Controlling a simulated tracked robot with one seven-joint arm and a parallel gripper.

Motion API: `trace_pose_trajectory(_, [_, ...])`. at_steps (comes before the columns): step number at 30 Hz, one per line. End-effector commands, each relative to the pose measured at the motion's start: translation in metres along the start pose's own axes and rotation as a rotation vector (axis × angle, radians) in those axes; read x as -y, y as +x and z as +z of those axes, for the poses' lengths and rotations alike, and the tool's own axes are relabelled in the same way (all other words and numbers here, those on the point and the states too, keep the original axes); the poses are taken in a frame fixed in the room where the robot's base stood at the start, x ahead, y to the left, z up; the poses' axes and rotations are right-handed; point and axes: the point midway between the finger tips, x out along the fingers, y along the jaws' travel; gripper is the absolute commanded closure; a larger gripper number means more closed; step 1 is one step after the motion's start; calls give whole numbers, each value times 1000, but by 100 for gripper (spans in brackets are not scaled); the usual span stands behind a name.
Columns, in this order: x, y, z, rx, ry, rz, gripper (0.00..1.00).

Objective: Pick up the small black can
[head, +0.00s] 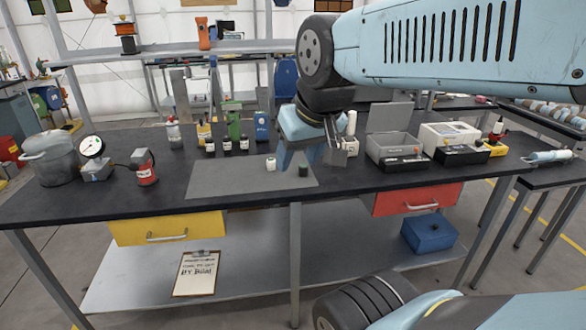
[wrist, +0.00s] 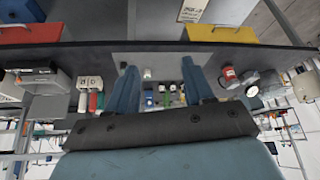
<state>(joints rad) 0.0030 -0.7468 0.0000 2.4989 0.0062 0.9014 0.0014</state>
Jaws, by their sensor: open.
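The small black can (head: 303,170) stands upright on the grey mat (head: 225,180) on the workbench. A small white can (head: 271,163) stands to its left on the same mat. My gripper (head: 301,160) is open above and behind the black can in the head view, with its blue fingers pointing down. In the wrist view my gripper (wrist: 160,68) shows two spread fingers with nothing held between them. The picture there is upside down, and a small dark shape near the left fingertip may be the black can. The exact gap from fingers to can is unclear.
Several small dark bottles (head: 227,145) stand behind the mat. An open grey box (head: 395,147) is to the right. A red can (head: 144,167), a gauge (head: 93,158) and a pot (head: 50,157) are at the left. The mat's left part is clear.

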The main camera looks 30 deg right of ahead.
Motion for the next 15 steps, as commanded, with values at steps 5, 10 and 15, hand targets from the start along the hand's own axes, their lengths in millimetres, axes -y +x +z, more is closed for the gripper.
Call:
trace_pose_trajectory(5, [14,15,-6,63,115,-42,35])
trace_pose_trajectory(10, [18,45,-18,179,367,-132,35])
trace_pose_trajectory(15, [16,78,-37,285,661,-231,35])
